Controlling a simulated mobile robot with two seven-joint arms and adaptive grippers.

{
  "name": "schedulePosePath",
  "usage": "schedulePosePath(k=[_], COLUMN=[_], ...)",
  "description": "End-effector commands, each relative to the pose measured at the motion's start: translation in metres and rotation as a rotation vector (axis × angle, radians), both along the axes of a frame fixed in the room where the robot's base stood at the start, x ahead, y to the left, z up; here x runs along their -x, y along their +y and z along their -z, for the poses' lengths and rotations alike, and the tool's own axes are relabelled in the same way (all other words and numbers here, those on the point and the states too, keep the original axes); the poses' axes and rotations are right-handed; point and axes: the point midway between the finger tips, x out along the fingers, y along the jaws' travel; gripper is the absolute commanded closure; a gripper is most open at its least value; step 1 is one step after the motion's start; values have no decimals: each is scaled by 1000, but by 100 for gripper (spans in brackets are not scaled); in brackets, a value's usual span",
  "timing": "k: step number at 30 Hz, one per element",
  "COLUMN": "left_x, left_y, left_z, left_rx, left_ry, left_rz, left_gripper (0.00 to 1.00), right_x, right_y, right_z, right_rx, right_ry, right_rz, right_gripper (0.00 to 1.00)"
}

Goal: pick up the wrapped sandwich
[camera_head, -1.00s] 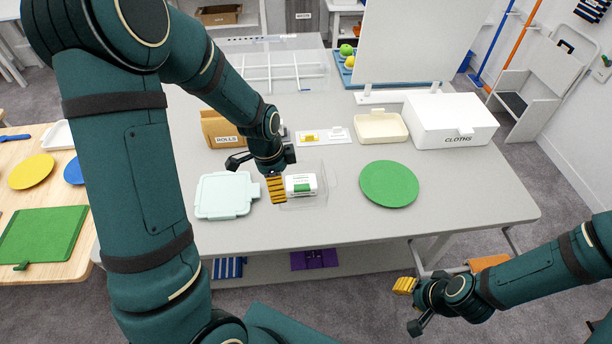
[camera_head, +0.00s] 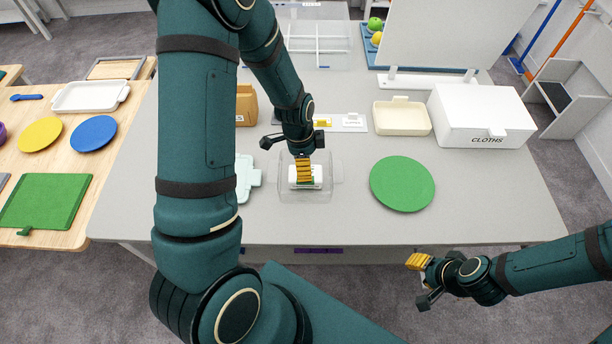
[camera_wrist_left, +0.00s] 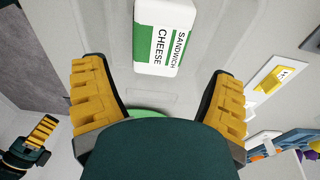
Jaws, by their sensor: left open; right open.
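The wrapped sandwich (camera_head: 318,174) is white and green and lies in a clear shallow container (camera_head: 287,196) near the front of the grey table. In the left wrist view its printed label, "SANDWICH CHEESE", faces the camera (camera_wrist_left: 163,35). My left gripper (camera_head: 303,176) is over the sandwich and hides part of it in the head view. In the left wrist view its fingers (camera_wrist_left: 158,82) are spread wide with nothing between them, and the sandwich is beyond them. My right gripper (camera_head: 420,282) is open and empty, off the table's front edge.
A pale green lidded box (camera_head: 246,178) is left of the container, partly behind my left arm. A green plate (camera_head: 402,184) lies to the right. A cream tray (camera_head: 402,118) and a white CLOTHS box (camera_head: 482,116) stand behind. The table's front right is clear.

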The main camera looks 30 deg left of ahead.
Motion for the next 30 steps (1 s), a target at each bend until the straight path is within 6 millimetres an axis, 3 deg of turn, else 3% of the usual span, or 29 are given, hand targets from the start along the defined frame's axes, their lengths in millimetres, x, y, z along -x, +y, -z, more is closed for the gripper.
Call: schedulePosePath(k=[7,15,25,26,30], left_x=[1,1,0,0,0], left_y=[0,0,-1,-1,-1], left_z=[17,54,60,60,60], left_rx=[0,0,0,0,-1], left_ry=[2,1,-1,-1,-1], left_rz=[-2,0,-1,-1,0], left_gripper=[15,15,15,19,68], right_x=[0,0,0,0,0], right_y=[0,0,0,0,0], right_z=[0,0,0,0,0], right_rx=[0,0,0,0,0], right_ry=[0,0,0,0,0], right_rz=[0,0,0,0,0], right_gripper=[61,61,61,61,61])
